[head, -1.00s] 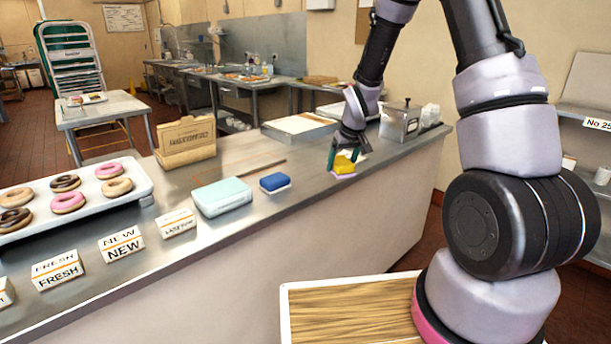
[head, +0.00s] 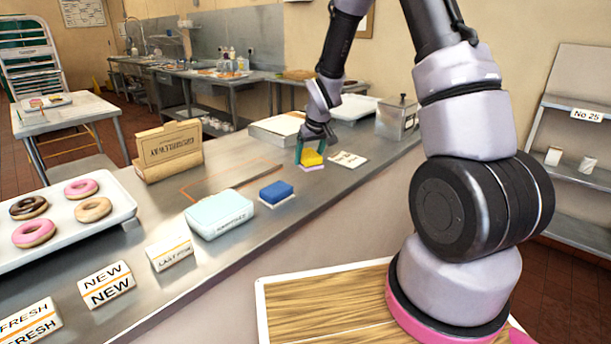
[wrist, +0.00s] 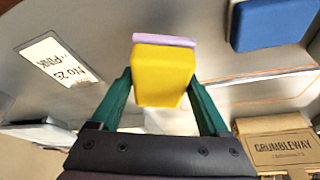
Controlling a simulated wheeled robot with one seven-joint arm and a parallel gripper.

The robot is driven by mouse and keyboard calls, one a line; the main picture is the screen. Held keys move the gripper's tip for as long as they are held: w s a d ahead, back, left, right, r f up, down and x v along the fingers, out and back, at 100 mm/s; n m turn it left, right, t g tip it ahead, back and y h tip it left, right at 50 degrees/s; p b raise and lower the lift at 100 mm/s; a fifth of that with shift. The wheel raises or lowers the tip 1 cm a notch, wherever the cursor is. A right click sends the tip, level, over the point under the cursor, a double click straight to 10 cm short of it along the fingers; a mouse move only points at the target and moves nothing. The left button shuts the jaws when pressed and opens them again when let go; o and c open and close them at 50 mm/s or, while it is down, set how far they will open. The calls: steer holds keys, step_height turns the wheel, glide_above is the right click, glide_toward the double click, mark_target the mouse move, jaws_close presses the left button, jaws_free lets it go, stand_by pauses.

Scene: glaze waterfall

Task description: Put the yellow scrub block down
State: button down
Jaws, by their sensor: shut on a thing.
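The yellow scrub block (head: 312,158), with a lilac pad on its underside, is between the green fingers of my gripper (head: 299,154). In the wrist view the yellow block (wrist: 163,75) fills the space between the two fingers of my gripper (wrist: 160,100), its lilac side away from the palm. My gripper is shut on it. The block is low over the steel counter (head: 340,190); I cannot tell whether it touches the surface. A white card (head: 348,159) lies just right of it; in the wrist view the card (wrist: 60,62) reads "No 25 PINK".
A blue block (head: 276,191) and a pale blue case (head: 221,216) lie nearer on the counter. A cardboard box (head: 169,150) stands to the left, a metal bin (head: 397,118) behind right. A doughnut tray (head: 110,205) is far left. Counter around the block is mostly clear.

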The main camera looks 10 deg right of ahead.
mark_target(313, 156)
steer(key=shift+f, duration=3.05)
steer(key=shift+f, duration=0.1)
jaws_free()
steer(key=v, duration=1.1)
steer(key=shift+s+r, duration=0.15)
steer(key=shift+r, duration=0.15)
steer(key=s+d+r+m+t, duration=0.1)
steer(key=s+d+r+m, duration=0.15)
steer(key=s+r, duration=0.75)
steer(key=s+d+r+m+t, duration=0.1)
steer(key=s+d+r+m, duration=0.15)
steer(key=s+r, duration=0.75)
steer(key=s+r+m+t+y, duration=0.1)
steer(key=s+r+m, duration=0.1)
steer(key=s+r, duration=0.3)
steer(key=shift+v, duration=0.85)
